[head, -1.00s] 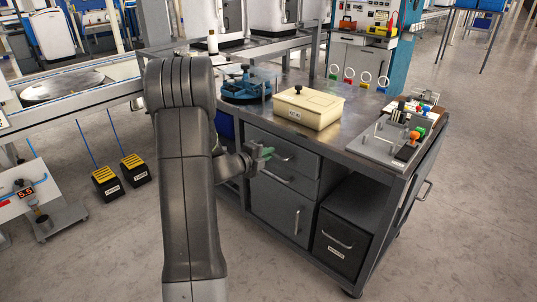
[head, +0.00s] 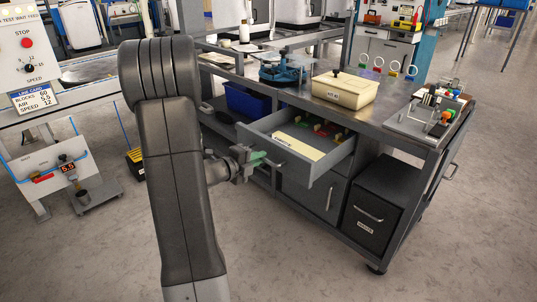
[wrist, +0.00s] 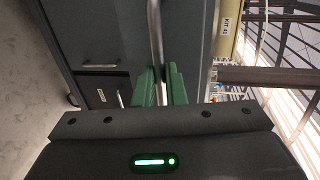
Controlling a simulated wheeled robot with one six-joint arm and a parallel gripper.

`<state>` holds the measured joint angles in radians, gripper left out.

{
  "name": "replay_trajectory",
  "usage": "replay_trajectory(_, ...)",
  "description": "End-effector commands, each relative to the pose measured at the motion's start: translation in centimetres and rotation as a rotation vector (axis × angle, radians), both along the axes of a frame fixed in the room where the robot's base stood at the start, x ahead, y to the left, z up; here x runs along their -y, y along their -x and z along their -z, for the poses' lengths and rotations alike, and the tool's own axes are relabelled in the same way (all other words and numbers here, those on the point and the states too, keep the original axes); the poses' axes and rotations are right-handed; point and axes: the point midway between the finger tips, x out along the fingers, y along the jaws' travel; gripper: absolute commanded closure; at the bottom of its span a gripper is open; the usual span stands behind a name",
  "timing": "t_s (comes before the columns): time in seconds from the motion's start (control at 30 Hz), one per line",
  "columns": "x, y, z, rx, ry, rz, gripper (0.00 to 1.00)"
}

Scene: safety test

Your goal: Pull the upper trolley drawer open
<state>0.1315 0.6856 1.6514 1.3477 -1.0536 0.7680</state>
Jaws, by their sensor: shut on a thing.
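The upper trolley drawer (head: 318,170) stands pulled out from the grey trolley. A cream notepad or card and several coloured items lie inside it. My gripper (head: 257,158) is at the drawer's front, on its bar handle. In the wrist view my green fingers (wrist: 160,84) are shut on the drawer handle (wrist: 154,35), which runs up between them. The closed lower door (head: 312,195) is below the drawer. Part of the drawer front is hidden behind my gripper in the head view.
A cream lidded box (head: 344,90) and a blue fixture (head: 280,73) stand on the trolley top. Clear floor lies in front.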

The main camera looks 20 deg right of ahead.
Motion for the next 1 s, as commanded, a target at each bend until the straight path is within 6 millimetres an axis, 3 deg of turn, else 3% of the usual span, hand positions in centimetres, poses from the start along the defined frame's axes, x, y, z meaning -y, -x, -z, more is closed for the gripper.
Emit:
replay_trajectory(0.1, -1.6, 0.6, 0.0, 0.0, 0.0, -0.002, 1.0)
replay_trajectory(0.3, -2.9, 1.2, 0.0, -0.001, 0.0, -0.001, 1.0)
replay_trajectory(0.73, -3.2, 1.3, 0.0, 0.0, 0.0, 0.0, 1.0)
replay_trajectory(0.77, -3.2, 1.3, 0.0, 0.0, 0.0, 0.0, 0.87)
replay_trajectory(0.87, -3.2, 1.3, 0.0, 0.0, 0.0, 0.0, 0.68)
replay_trajectory(1.0, -3.2, 1.3, 0.0, 0.0, 0.0, 0.0, 0.68)
